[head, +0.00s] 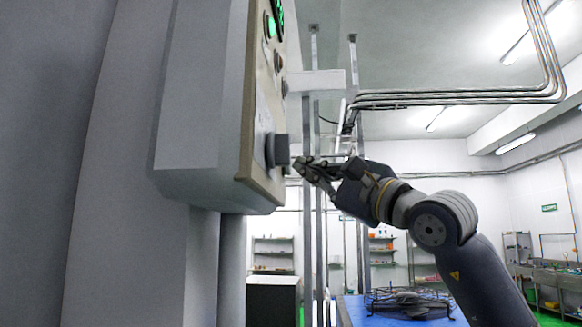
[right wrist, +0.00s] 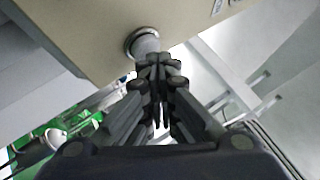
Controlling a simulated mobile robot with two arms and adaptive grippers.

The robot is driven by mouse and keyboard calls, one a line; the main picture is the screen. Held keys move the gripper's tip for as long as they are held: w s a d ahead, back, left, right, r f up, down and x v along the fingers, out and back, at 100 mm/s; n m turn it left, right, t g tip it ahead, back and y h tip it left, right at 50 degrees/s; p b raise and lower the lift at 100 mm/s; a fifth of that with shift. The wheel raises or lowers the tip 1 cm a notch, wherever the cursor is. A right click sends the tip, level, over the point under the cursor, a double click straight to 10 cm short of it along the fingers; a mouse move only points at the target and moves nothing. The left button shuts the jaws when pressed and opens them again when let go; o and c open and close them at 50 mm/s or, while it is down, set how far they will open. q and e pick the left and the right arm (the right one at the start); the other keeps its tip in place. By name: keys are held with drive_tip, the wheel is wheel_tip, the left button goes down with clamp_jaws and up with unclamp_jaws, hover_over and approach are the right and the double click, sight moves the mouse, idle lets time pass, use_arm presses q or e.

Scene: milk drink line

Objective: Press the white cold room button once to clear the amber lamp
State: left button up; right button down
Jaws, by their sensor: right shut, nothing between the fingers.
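A grey control box with a beige front panel (head: 259,110) is seen from the side at upper left in the head view. A round button (head: 279,150) sticks out low on the panel and looks grey there. In the right wrist view a pale button (right wrist: 144,43) in a dark ring sits just beyond my fingertips. My right gripper (head: 299,166) is shut and empty, its tips close to the button's face; I cannot tell whether they touch. It also shows in the right wrist view (right wrist: 160,62). No amber light is visible. My left gripper is not in view.
Higher on the panel are a lit green lamp (head: 270,26) and a dark knob (head: 278,62). Metal posts (head: 316,130) stand behind the gripper. A blue-topped table (head: 357,312) with a dark wire rack (head: 410,298) stands below my right arm.

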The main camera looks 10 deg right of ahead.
drive_tip(key=shift+s+d, duration=0.15)
drive_tip(key=shift+d, duration=0.3)
drive_tip(key=shift+d, duration=0.1)
drive_tip(key=d, duration=0.2)
drive_tip(key=s+d, duration=0.1)
drive_tip(key=d, duration=0.1)
drive_tip(key=shift+s+d, duration=0.2)
drive_tip(key=shift+d, duration=0.15)
drive_tip(key=shift+a, duration=0.1)
idle(0.6)
